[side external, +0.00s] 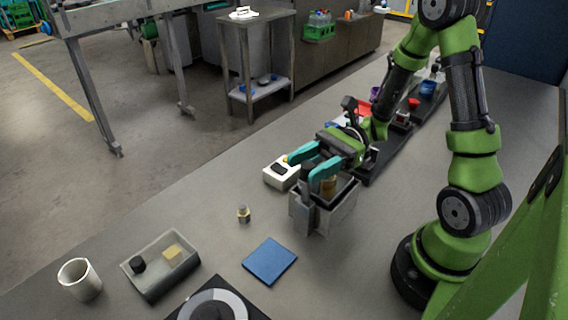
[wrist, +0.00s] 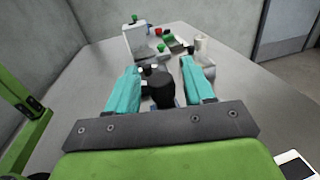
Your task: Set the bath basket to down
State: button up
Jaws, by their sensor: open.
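The bath (side external: 343,213) is a grey metal box on the bench, below my gripper (side external: 302,167). A dark upright post with a grey lower part (side external: 306,190) stands at its left side. An amber piece (side external: 329,186) shows at the bath's opening. The basket itself is mostly hidden by my fingers, so its height is unclear. In the wrist view my gripper (wrist: 158,66) has its two teal fingers apart, with a black round knob (wrist: 162,88) between them. I see no finger clearly touching the knob.
A white box (side external: 281,175) stands just behind the bath. A small brass-coloured piece (side external: 243,213), a blue pad (side external: 270,261), a grey tray (side external: 155,282) and a white cup (side external: 79,280) lie toward the front left. Bench between them is clear.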

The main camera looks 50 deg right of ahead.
aim_at(315, 185)
jog(key=shift+a, duration=0.35)
grip_shut()
jog(key=shift+f, duration=3.4)
jog(key=shift+d, duration=0.1)
grip_release()
